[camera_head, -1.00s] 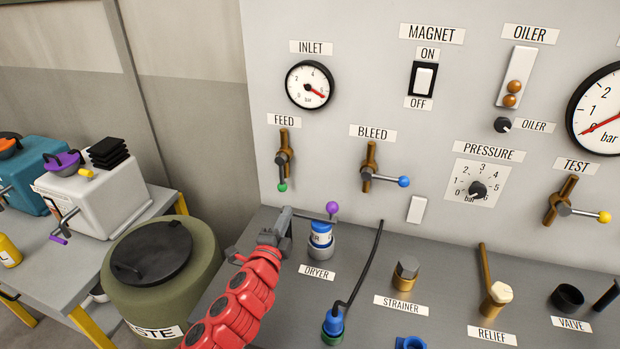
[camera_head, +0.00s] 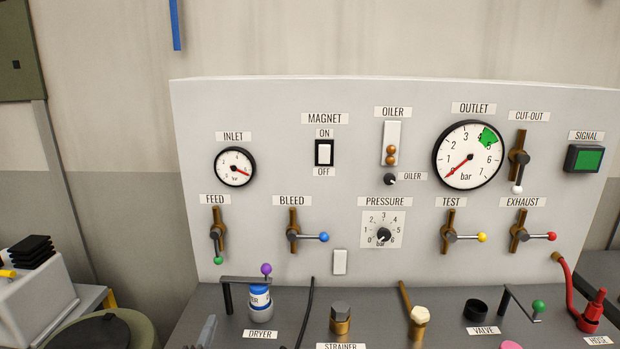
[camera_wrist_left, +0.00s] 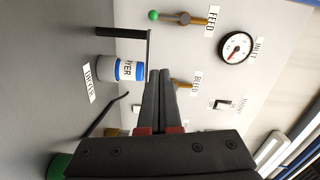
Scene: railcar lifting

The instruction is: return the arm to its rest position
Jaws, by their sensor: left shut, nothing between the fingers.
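My left gripper (camera_head: 207,331) shows only as grey fingertips at the bottom edge of the head view, left of the dryer. In the left wrist view its fingers (camera_wrist_left: 167,88) are shut together with nothing between them. The dryer, a blue and white canister (camera_head: 260,303), stands on the bench with a purple-knobbed lever (camera_head: 245,279) beside and above it. The fingers are apart from the dryer in the head view. The canister also shows in the left wrist view (camera_wrist_left: 122,69). The rest of my left arm is below the head view. My right gripper is out of view.
The upright panel (camera_head: 270,262) carries gauges, the feed valve (camera_head: 217,232) and the bleed valve (camera_head: 294,233). A black hose (camera_head: 307,315), the strainer (camera_head: 341,318) and a brass lever stand right of the dryer. A waste drum (camera_head: 95,333) is at lower left.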

